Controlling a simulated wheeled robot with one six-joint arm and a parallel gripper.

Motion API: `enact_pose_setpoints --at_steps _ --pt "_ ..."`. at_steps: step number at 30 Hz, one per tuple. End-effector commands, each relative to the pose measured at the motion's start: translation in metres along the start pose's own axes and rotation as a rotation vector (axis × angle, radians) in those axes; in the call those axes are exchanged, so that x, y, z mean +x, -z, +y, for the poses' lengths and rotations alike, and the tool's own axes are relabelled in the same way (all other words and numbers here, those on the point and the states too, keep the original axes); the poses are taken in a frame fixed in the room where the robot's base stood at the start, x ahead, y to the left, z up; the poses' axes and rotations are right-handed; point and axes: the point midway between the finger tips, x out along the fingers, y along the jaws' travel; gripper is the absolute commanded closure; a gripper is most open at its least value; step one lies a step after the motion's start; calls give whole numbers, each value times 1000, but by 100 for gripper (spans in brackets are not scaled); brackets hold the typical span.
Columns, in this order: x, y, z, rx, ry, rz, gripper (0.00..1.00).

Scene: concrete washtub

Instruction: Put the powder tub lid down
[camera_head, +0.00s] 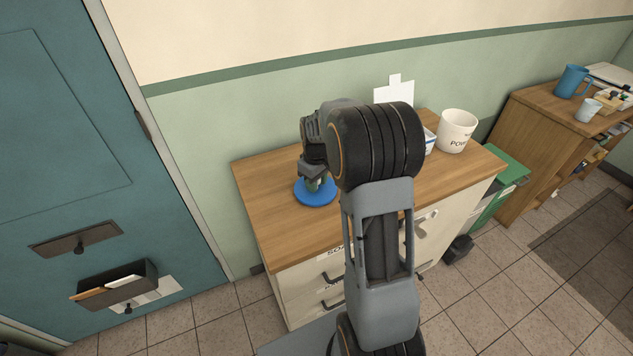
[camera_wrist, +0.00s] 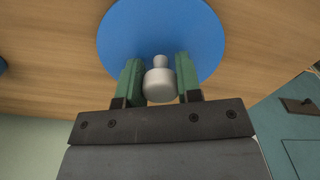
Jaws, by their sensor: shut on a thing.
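The powder tub lid is a blue disc (camera_head: 316,192) low over or on the left part of the wooden counter top; I cannot tell if it touches the wood. In the wrist view the lid (camera_wrist: 160,30) shows its blue face with a pale grey knob (camera_wrist: 160,82) in the middle. My gripper (camera_wrist: 160,85) has its green fingers on both sides of the knob and is shut on it. In the head view my gripper (camera_head: 315,180) is above the lid, partly hidden by my arm. A white tub (camera_head: 457,131) marked with letters starting "PO" stands open at the counter's right.
The wooden counter top (camera_head: 262,195) is clear around the lid at the left. A small blue and white thing (camera_head: 429,141) stands beside the tub, partly hidden by my arm. A green bin (camera_head: 500,188) and a second wooden counter (camera_head: 535,115) stand further right.

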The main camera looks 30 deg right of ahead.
Motion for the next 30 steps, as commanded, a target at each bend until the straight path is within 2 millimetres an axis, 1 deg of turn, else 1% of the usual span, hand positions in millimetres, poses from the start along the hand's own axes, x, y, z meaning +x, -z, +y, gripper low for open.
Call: enact_pose_setpoints --at_steps 1,8,12,13,20,21,27,30 --pt "3 0 0 0 0 0 91" --pt "3 0 0 0 0 0 91" --pt "7 0 0 0 0 0 91" --pt "6 0 0 0 0 0 66" --pt "6 0 0 0 0 0 44" --pt "6 0 0 0 0 0 42" --pt "5 0 0 0 0 0 42" --pt "-1 0 0 0 -1 1 42"
